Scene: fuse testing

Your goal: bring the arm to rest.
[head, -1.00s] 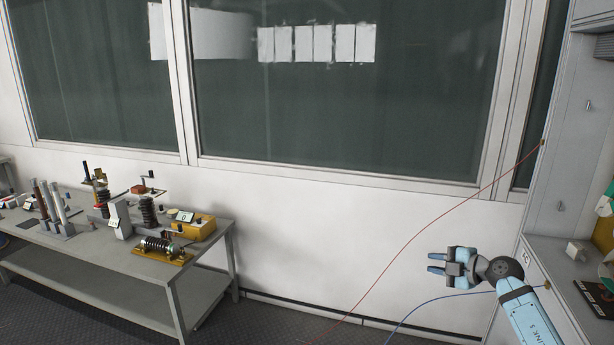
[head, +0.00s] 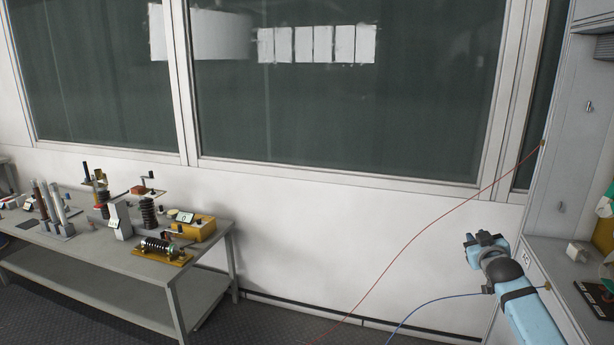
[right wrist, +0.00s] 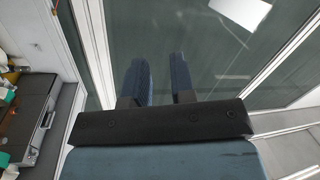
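My right arm comes in from the lower right of the head view. Its gripper (head: 474,240) is raised in front of the white wall, beside the grey cabinet at the right. In the right wrist view the two blue fingers (right wrist: 160,82) stand apart with a clear gap between them. Nothing is between them; the window shows through the gap. My left gripper is not in the head view.
A grey table (head: 150,268) with coils and other instruments stands at the left. A red wire (head: 418,233) and a blue wire (head: 432,301) run to the cabinet (head: 562,185) close to my right arm. The floor between table and cabinet looks clear.

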